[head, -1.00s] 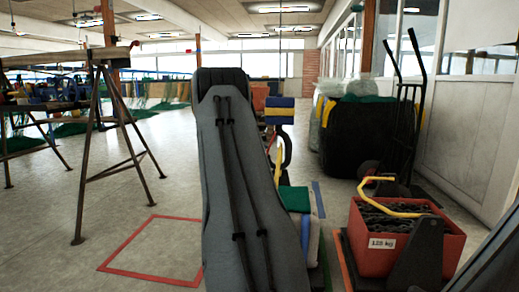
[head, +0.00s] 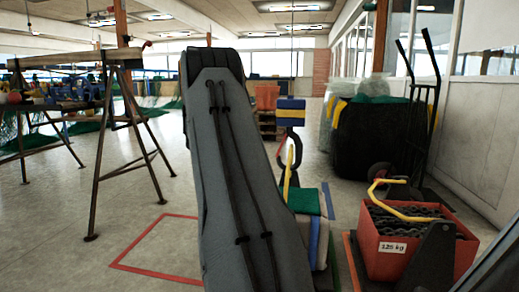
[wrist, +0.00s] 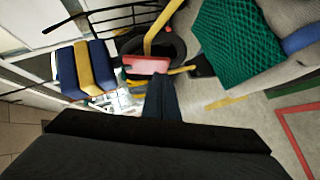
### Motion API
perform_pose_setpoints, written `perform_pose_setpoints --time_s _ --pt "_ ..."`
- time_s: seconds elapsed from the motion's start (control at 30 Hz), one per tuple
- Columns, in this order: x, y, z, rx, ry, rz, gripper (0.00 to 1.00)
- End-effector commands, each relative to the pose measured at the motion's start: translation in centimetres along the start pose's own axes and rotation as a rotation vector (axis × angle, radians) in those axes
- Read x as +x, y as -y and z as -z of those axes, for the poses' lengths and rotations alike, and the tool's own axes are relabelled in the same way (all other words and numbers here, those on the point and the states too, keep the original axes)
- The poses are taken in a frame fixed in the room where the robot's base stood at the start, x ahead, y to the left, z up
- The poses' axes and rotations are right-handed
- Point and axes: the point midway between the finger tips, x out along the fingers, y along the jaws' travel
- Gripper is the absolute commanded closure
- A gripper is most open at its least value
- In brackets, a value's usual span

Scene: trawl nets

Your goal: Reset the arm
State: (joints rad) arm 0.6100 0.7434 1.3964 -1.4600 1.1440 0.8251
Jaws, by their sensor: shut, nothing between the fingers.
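My gripper (wrist: 163,82) shows in the wrist view as two narrow dark fingers close together beyond my dark wrist housing. It is shut and empty, with no object touching it that I can see. In the head view my grey padded arm stands up through the middle of the picture, and my gripper is hidden there.
A blue and yellow block (head: 291,112) hangs behind my arm; it also shows in the wrist view (wrist: 88,68). A green net (head: 303,200) lies on a stack right of my arm. A red crate of chain (head: 395,255) stands right. A trestle (head: 105,150) stands left, with open floor between.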

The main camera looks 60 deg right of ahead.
Motion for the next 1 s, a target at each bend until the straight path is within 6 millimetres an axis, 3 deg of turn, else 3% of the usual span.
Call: perform_pose_setpoints --time_s 0.77,0.87,0.97,1.0 --pt "-0.8 0.0 -0.1 0.0 0.001 0.001 1.0" --pt "-2.5 0.5 0.1 -0.01 -0.007 0.027 1.0" --pt "-6.7 1.9 0.0 -0.037 -0.022 0.092 1.0" --pt "-9.0 2.6 -0.1 -0.054 -0.031 0.128 1.0"
